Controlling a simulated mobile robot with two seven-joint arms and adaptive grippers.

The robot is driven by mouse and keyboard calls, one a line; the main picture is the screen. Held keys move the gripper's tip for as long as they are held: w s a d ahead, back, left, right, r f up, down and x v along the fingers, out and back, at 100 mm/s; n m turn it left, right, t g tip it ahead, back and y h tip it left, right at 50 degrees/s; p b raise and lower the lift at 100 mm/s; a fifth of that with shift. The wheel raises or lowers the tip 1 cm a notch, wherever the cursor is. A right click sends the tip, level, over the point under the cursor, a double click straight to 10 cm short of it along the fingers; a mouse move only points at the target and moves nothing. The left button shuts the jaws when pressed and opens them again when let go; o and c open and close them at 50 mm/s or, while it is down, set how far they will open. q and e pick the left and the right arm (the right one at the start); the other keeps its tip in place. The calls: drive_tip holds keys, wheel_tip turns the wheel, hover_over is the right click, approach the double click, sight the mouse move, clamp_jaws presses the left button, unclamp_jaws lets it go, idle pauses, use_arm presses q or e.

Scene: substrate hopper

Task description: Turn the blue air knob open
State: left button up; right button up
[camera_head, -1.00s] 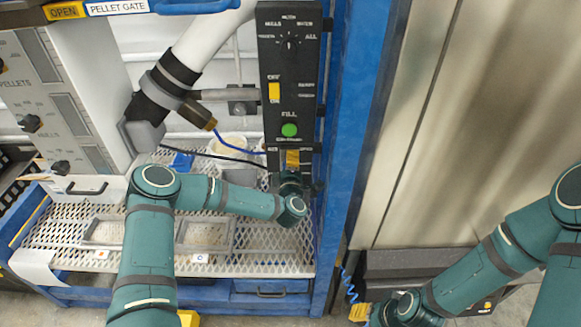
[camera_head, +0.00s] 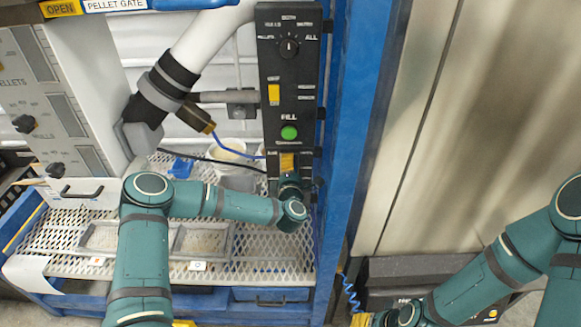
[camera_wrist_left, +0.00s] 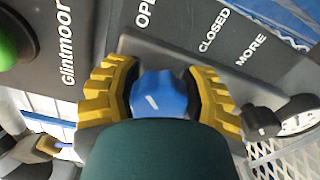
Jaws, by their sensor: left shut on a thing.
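The blue air knob (camera_wrist_left: 160,96) sits on the dark panel (camera_wrist_left: 165,48) in the left wrist view, with a white mark on its face. The words OPEN, CLOSED and MORE are on the panel beside it. My left gripper (camera_wrist_left: 163,88) has its yellow ridged fingers on both sides of the knob and is shut on it. In the head view the left gripper (camera_head: 289,165) is at the bottom of the black control panel (camera_head: 290,75), and the knob is hidden there. My right arm comes in at the lower right; its gripper (camera_head: 362,320) is cut off by the bottom edge.
A green fill button (camera_head: 289,133) is just above the left gripper. A small gauge (camera_wrist_left: 300,115) is right of the knob. A mesh shelf (camera_head: 265,245) with trays lies below, and a blue post (camera_head: 345,130) stands right of the panel.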

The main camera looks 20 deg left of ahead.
use_arm(q)
drive_tip(key=shift+s+d+f, duration=0.1)
drive_tip(key=shift+s+f, duration=0.05)
drive_tip(key=shift+f, duration=0.15)
drive_tip(key=o, duration=1.2)
drive_tip(key=shift+o, duration=0.2)
drive_tip(key=shift+r, duration=0.15)
drive_tip(key=shift+r, duration=0.1)
